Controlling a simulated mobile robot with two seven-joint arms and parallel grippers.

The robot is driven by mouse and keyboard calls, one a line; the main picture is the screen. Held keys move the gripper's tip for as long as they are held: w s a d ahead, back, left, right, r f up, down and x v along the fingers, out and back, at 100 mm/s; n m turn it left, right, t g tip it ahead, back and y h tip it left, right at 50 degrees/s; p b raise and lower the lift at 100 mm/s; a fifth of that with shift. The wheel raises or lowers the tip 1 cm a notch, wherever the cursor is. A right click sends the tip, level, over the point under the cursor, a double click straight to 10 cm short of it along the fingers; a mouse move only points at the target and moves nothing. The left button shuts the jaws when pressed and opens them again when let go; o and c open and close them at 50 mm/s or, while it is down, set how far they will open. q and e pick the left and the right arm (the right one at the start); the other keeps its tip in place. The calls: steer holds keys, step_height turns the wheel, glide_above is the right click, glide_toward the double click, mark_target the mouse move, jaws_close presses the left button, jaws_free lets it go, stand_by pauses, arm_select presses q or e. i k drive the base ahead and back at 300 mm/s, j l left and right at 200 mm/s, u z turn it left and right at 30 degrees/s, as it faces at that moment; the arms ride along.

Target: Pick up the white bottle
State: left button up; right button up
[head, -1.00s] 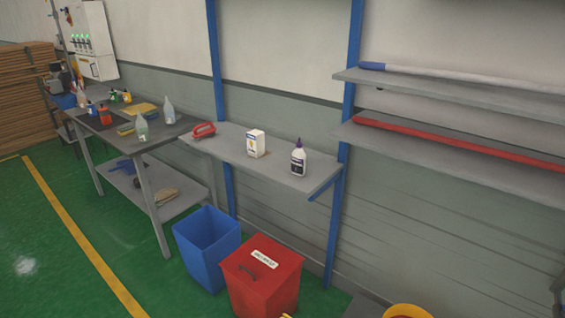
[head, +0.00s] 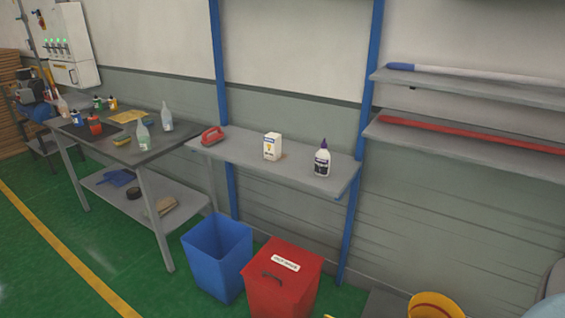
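A white bottle (head: 322,161) with a dark purple cap and a dark label stands upright near the right end of a grey wall shelf (head: 236,160). A white box (head: 272,146) stands to its left on the same shelf, apart from it. Neither of my grippers shows in the head view.
A blue open bin (head: 217,258) and a red lidded bin (head: 284,280) stand on the floor below the shelf. A red-handled tool (head: 212,136) lies at the shelf's left end. A workbench (head: 110,148) with several bottles stands left. A yellow bucket (head: 437,306) is at the lower right. Green floor is clear at left.

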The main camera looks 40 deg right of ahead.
mark_target(323, 160)
steer(key=i+j+u, duration=0.2)
steer(key=i, duration=0.2)
steer(key=i+j+u, duration=0.35)
steer(key=i, duration=0.5)
steer(key=i+z, duration=0.7)
steer(key=z, duration=0.2)
steer(key=i+j+z, duration=0.2)
steer(key=i+z, duration=0.2)
steer(key=k, duration=0.05)
